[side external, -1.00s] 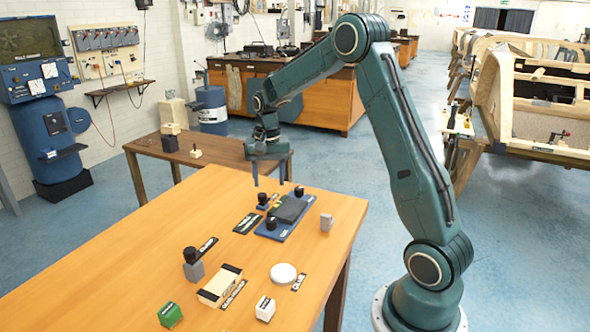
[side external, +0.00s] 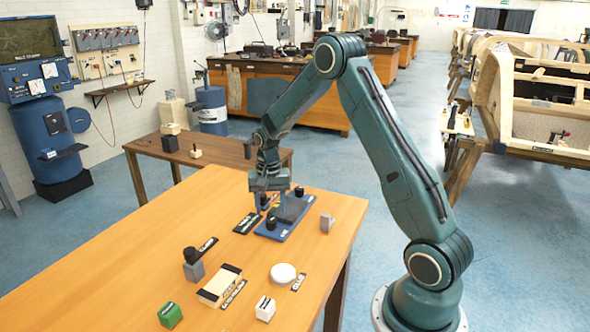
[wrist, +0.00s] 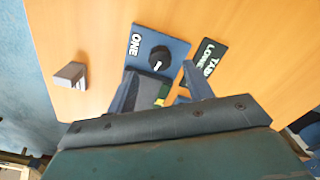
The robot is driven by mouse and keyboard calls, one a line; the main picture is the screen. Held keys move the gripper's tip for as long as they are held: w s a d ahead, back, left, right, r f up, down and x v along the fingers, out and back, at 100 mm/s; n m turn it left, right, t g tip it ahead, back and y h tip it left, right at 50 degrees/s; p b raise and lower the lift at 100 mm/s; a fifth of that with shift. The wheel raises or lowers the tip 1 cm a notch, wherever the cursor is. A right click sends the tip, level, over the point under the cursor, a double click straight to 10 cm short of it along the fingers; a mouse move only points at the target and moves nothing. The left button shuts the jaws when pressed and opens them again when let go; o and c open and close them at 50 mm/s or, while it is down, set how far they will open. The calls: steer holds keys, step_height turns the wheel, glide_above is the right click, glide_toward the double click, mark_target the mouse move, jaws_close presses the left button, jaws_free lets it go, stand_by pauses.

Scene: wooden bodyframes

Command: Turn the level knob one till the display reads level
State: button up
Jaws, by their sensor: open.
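The blue panel marked ONE (side external: 268,233) lies on the orange table and carries a black knob (side external: 271,223). In the wrist view this knob (wrist: 158,58) shows a white pointer mark, beside the white word ONE (wrist: 134,45). A dark raised display box (side external: 292,208) sits on the panel; in the wrist view a green and yellow patch (wrist: 162,94) shows on it, and I cannot read it. My gripper (side external: 270,203) is open, pointing down over the panel's far part, behind the ONE knob. In the wrist view its fingers (wrist: 160,88) straddle the display area; the gripper body hides the rest.
A dark label plate (side external: 247,223) lies left of the panel, a grey block (side external: 327,222) right of it. Nearer are a black-knobbed grey block (side external: 193,264), a wooden box (side external: 220,286), a white disc (side external: 284,273), a green block (side external: 170,315) and a white block (side external: 265,308). The table's left is clear.

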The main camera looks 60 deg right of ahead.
mark_target(271, 220)
steer(key=shift+f, duration=2.35)
steer(key=c, duration=1)
